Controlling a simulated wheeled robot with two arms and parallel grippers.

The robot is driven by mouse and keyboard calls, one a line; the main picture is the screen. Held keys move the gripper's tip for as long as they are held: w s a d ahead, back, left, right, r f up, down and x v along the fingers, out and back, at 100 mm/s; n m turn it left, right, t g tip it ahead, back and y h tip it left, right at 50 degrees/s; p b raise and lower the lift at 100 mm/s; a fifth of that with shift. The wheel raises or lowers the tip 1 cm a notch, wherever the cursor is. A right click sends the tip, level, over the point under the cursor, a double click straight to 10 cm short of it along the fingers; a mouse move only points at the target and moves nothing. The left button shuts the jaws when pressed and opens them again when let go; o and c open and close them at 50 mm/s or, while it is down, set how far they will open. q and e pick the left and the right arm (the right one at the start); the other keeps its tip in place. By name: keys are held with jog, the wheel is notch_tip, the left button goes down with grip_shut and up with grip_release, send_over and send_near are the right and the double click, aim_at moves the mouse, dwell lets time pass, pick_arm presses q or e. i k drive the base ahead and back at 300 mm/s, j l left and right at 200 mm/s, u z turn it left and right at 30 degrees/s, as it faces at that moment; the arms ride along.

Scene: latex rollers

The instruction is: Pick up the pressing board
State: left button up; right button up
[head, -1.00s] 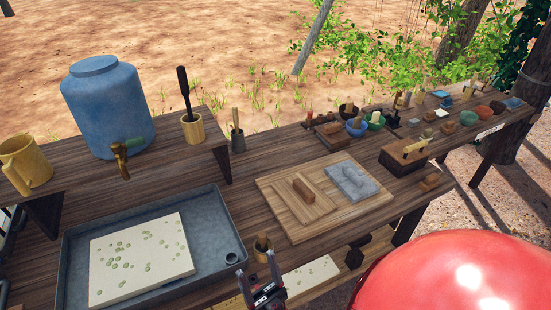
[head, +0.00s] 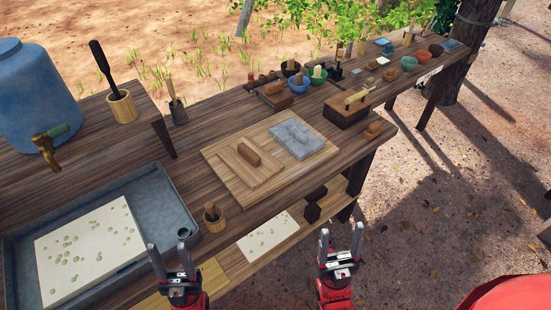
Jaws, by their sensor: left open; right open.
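The pressing board (head: 240,172) appears to be the square wooden panel with a brown block handle (head: 249,154) on top. It lies flat on the left part of a larger wooden board (head: 292,167), beside a grey slab (head: 297,138). My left gripper (head: 168,247) is open and empty, low in the view, in front of the table and below left of the panel. My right gripper (head: 341,231) is open and empty, in front of the table and below right of the panel. Neither gripper touches the panel.
A grey tray (head: 160,200) with a pale speckled sheet (head: 88,250) is at left. A small wooden cup (head: 214,218) stands between tray and board. A blue barrel (head: 35,100), bowls and tools stand farther back. A lower shelf holds another sheet (head: 267,236). A red shiny surface is at lower right.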

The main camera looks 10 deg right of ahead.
aim_at(253, 164)
jog(key=i+l+u, duration=0.1)
jog(key=l, duration=0.25)
jog(key=i+l+u, duration=0.1)
jog(key=l, duration=0.25)
jog(key=i+l+u, duration=0.1)
jog(key=l, duration=0.3)
jog(key=i+l, duration=0.15)
jog(key=l, duration=0.25)
jog(key=i+l+u, duration=0.15)
jog(key=l, duration=0.2)
